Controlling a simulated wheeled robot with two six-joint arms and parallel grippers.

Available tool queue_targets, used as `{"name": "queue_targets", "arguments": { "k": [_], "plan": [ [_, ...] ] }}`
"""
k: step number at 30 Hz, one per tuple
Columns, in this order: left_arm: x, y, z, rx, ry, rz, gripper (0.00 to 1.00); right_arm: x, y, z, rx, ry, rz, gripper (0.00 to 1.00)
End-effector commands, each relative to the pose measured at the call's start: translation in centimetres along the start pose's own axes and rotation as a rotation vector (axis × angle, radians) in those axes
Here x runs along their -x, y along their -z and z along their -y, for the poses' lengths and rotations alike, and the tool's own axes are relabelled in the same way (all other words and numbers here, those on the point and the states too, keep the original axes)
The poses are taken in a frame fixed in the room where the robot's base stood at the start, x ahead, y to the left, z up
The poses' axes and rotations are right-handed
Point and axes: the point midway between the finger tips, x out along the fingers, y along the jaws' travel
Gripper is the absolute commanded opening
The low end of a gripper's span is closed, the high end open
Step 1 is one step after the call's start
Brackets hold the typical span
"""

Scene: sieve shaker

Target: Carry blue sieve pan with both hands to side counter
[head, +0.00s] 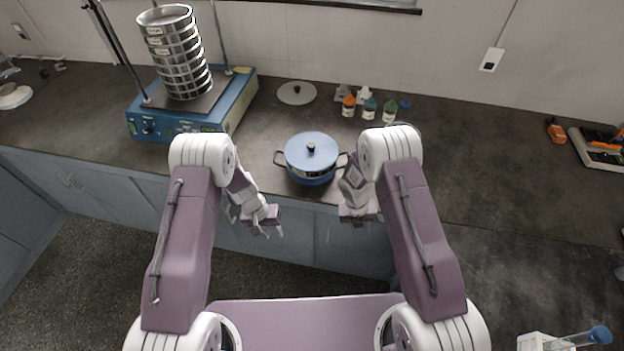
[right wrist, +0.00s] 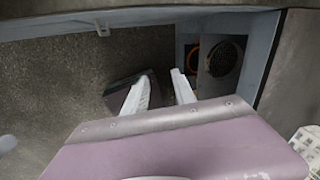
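The blue sieve pan (head: 311,164) stands upright on the dark counter near its front edge in the head view. It has a blue lid with a dark knob and a dark handle on each side. My left gripper (head: 268,231) is open and empty, in front of the counter and below left of the pan. My right gripper (head: 357,221) is in front of the counter, below right of the pan and apart from it. In the right wrist view, its two white fingers (right wrist: 158,92) are spread with nothing between them. The side counter (head: 520,260) extends toward me on the right.
A blue sieve shaker (head: 237,97) with a stack of metal sieves (head: 178,55) stands at the back left. The side counter's middle is clear.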

Motion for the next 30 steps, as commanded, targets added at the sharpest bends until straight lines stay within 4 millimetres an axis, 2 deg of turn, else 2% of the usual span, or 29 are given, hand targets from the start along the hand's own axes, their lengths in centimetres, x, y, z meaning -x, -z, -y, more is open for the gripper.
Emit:
{"name": "queue_targets", "arguments": {
  "k": [2, 6, 15, 18, 22, 30],
  "plan": [
    [-0.2, 0.0, 0.0, 0.000, 0.000, -0.001, 0.32, -0.2, 0.0, 0.0, 0.000, 0.000, 0.001, 0.32],
    [0.0, 0.0, 0.0, 0.000, 0.000, -0.001, 0.32, 1.0, -0.1, 0.0, -0.001, 0.000, 0.002, 0.32],
    [0.0, 0.0, 0.0, 0.000, 0.000, 0.000, 0.32, 8.4, -0.1, 0.0, 0.000, -0.001, 0.005, 0.32],
    [0.0, 0.0, 0.0, 0.000, 0.000, 0.000, 0.32, 10.2, -0.1, -0.1, 0.000, -0.001, 0.005, 0.32],
    [0.0, 0.0, 0.0, 0.000, 0.000, 0.000, 0.32, 11.6, 0.0, -0.1, 0.001, -0.001, 0.001, 0.32],
    [0.0, 0.0, 0.0, 0.000, 0.000, 0.000, 0.32, 11.8, 0.1, 0.0, 0.000, 0.000, -0.001, 0.32]
  ]
}}
